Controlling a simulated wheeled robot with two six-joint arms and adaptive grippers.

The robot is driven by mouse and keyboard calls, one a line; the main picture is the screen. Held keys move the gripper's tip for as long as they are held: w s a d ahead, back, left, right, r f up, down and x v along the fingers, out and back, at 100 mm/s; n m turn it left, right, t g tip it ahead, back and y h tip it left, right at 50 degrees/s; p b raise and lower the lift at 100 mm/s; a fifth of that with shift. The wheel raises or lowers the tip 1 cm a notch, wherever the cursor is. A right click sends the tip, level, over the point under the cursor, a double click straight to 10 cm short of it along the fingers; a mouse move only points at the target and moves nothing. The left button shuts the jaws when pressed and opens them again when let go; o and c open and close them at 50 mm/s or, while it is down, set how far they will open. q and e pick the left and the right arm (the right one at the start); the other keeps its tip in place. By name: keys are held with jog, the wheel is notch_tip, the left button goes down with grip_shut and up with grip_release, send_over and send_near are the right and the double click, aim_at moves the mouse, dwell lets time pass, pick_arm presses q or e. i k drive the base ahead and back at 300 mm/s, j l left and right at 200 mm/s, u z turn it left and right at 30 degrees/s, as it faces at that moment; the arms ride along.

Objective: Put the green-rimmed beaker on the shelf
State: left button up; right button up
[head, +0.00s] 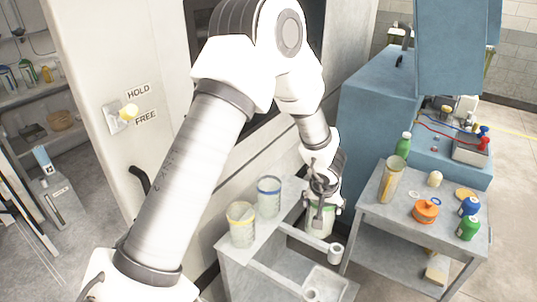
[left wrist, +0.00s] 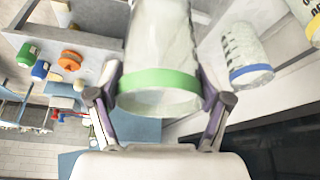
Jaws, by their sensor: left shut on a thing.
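The green-rimmed beaker (head: 319,222) is clear and held in my left gripper (head: 322,200), by the right end of a grey shelf unit (head: 235,268). In the left wrist view the beaker (left wrist: 160,50) sits between both fingers of the left gripper (left wrist: 160,97), which are shut on it near the green band. A blue-rimmed beaker (head: 269,200) and a yellow-rimmed beaker (head: 241,226) stand on the unit's top ledge. Whether the held beaker touches the unit cannot be told. My right gripper is not in view.
Shelves (head: 40,95) with small jars are far left.

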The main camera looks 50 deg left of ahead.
aim_at(290, 188)
jog(key=i+j, duration=0.15)
jog(key=j, duration=0.15)
jog(key=i+j, duration=0.1)
jog(key=j, duration=0.25)
jog(key=i+j, duration=0.15)
jog(key=j, duration=0.15)
jog(key=i+j, duration=0.1)
jog(key=j, duration=0.25)
